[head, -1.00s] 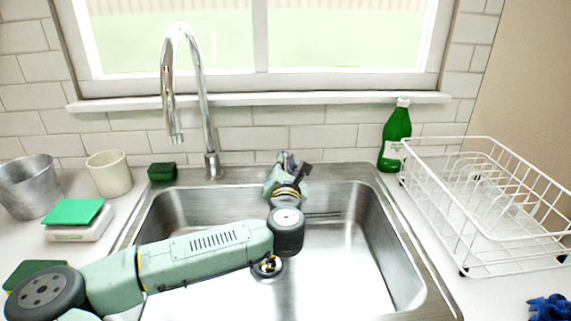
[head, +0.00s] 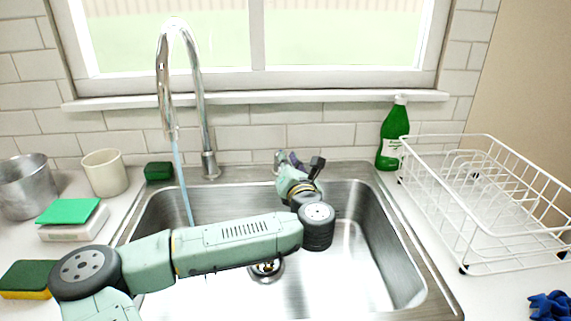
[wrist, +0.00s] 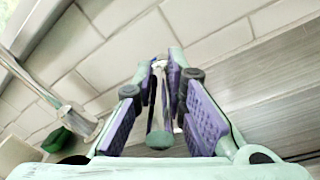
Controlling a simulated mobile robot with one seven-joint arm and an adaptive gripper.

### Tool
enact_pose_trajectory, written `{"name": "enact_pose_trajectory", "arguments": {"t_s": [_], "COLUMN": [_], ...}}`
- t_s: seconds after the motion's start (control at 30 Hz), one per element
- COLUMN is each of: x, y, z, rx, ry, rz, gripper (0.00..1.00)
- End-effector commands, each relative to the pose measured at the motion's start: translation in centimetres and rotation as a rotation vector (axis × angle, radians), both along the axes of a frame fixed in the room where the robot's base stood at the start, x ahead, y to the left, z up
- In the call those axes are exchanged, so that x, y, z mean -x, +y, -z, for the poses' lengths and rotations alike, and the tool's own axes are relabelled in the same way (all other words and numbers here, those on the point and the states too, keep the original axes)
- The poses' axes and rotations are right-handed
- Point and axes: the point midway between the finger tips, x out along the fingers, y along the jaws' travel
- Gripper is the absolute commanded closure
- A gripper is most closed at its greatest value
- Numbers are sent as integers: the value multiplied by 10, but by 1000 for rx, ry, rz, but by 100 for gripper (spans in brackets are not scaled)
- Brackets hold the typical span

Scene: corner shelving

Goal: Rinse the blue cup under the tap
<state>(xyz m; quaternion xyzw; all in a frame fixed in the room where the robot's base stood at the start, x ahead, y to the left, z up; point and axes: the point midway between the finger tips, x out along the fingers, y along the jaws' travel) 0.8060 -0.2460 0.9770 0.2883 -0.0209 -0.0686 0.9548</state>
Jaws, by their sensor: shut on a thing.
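The chrome tap (head: 203,115) arches over the left of the sink (head: 350,200). A thin bluish stream of water (head: 183,180) runs from its spout into the basin. My gripper (head: 303,163) is at the sink's back edge, beside a short chrome tap handle (head: 280,158). In the wrist view, my gripper (wrist: 168,65) has its purple pads on either side of a slim metallic piece (wrist: 158,110), which looks like the handle; the contact is partly hidden. I see no clear blue cup in either view.
A white dish rack (head: 480,210) and green bottle (head: 392,135) stand right. A dark blue object (head: 548,306), unclear, is at the lower right edge. A metal pot (head: 27,190), cream cup (head: 105,173) and sponges (head: 28,278) are left. The basin is empty apart from my arm.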

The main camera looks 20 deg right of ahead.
Motion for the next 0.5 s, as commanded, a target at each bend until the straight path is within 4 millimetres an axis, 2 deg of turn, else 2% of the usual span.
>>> {"name": "enact_pose_trajectory", "arguments": {"t_s": [0.2, 0.23, 0.5], "x": [0, 0, 0], "y": [1, 1, 0], "z": [-1, -1, -1], "rx": [1, 1, 1], "ry": [-1, -1, 0], "rz": [0, 0, 1], "gripper": [100, 87, 70]}}
